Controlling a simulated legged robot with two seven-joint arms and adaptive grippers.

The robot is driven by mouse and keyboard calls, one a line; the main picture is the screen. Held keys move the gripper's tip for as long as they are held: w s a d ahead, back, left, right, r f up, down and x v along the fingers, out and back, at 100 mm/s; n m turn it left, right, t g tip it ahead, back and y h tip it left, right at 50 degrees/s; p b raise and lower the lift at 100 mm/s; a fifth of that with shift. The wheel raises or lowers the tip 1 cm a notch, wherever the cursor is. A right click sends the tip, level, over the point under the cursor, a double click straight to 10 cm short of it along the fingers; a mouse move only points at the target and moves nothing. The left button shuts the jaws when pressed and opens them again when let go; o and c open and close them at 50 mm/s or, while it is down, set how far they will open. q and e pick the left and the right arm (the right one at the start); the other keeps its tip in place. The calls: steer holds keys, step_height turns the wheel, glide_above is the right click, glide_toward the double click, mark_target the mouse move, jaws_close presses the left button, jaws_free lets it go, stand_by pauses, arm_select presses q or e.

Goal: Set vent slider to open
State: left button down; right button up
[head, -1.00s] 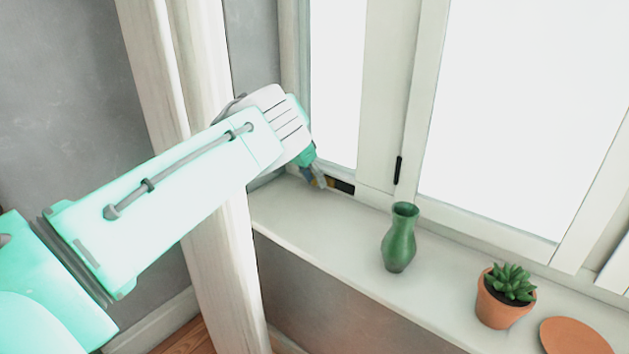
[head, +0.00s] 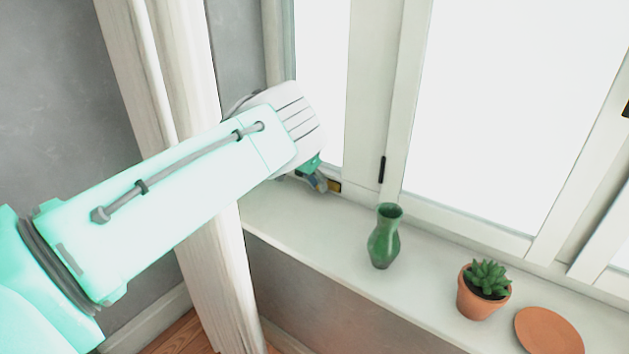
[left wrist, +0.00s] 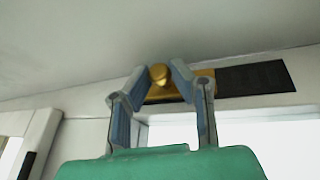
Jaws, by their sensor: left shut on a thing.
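The vent slider is a brass plate (head: 335,186) with a round brass knob (left wrist: 159,74), low in the window frame just above the sill. My left gripper (head: 319,184) reaches down to it in the head view and hides most of it. In the left wrist view my left gripper (left wrist: 160,68) has its two fingertips on either side of the knob, shut on it. The brass plate (left wrist: 203,84) shows behind the right finger, and a dark vent strip (left wrist: 255,78) lies bare to its right. My right gripper is not in view.
A green vase (head: 384,240), a potted succulent (head: 484,292) and a terracotta saucer (head: 549,331) stand on the white sill (head: 335,243), right of my gripper. A pale curtain (head: 190,180) hangs behind my left forearm. A black handle (head: 382,170) is on the window frame.

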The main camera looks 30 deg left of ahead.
arm_select(q)
steer(key=shift+s+d+f, duration=0.1)
steer(key=shift+d+f, duration=0.05)
steer(key=shift+f, duration=0.05)
steer(key=c, duration=1.4)
jaws_free()
steer(key=shift+r, duration=0.1)
steer(key=shift+r, duration=0.5)
steer(key=v, duration=1.1)
steer(key=shift+s+f, duration=0.1)
steer(key=shift+f, duration=0.05)
steer(key=shift+f, duration=0.1)
